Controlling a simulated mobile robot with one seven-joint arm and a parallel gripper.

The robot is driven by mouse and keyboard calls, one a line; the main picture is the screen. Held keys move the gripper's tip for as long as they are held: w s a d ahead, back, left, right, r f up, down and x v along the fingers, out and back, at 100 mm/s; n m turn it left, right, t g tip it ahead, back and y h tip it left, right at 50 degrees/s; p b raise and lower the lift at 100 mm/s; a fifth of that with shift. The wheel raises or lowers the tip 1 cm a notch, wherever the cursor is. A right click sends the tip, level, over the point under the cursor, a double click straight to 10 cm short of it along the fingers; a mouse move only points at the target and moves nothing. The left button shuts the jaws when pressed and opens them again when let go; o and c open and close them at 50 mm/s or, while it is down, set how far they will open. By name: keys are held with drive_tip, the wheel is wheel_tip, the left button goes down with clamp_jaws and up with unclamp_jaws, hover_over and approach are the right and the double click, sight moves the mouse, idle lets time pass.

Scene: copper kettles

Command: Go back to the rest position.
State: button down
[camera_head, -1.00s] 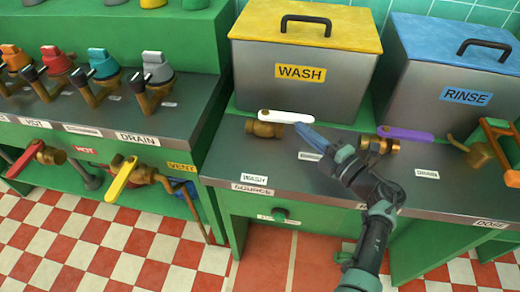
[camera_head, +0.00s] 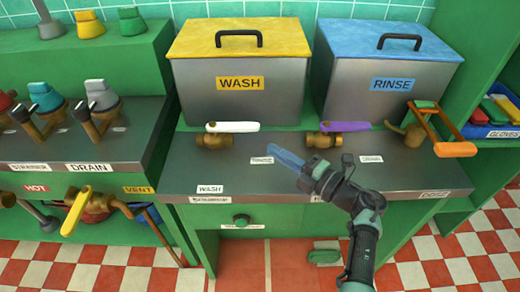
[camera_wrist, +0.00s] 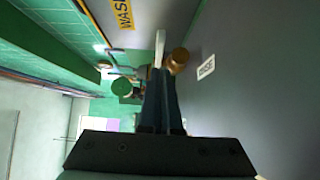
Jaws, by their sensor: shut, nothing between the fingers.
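My gripper (camera_head: 286,158) is above the grey counter, between the white-handled valve (camera_head: 215,138) and the purple-handled valve (camera_head: 325,137). Its blue fingers are shut with nothing between them and point toward the upper left. It touches neither valve in the head view. In the wrist view, the shut fingers (camera_wrist: 164,105) point toward a brass valve body (camera_wrist: 178,58) with a white handle (camera_wrist: 159,48). Both valve handles lie roughly level, pointing right from their brass bodies.
The yellow-lidded WASH tank (camera_head: 240,95) and blue-lidded RINSE tank (camera_head: 375,95) stand behind the valves. An orange-handled device (camera_head: 440,130) is at the counter's right. A lower-left yellow lever (camera_head: 75,210) sticks out from the green bench. The counter's front middle is mostly clear.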

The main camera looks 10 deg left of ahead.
drive_tip(key=d, duration=0.3)
drive_tip(key=shift+s+d+r+b, duration=0.15)
drive_tip(key=shift+d+b, duration=0.15)
drive_tip(key=shift+d, duration=0.15)
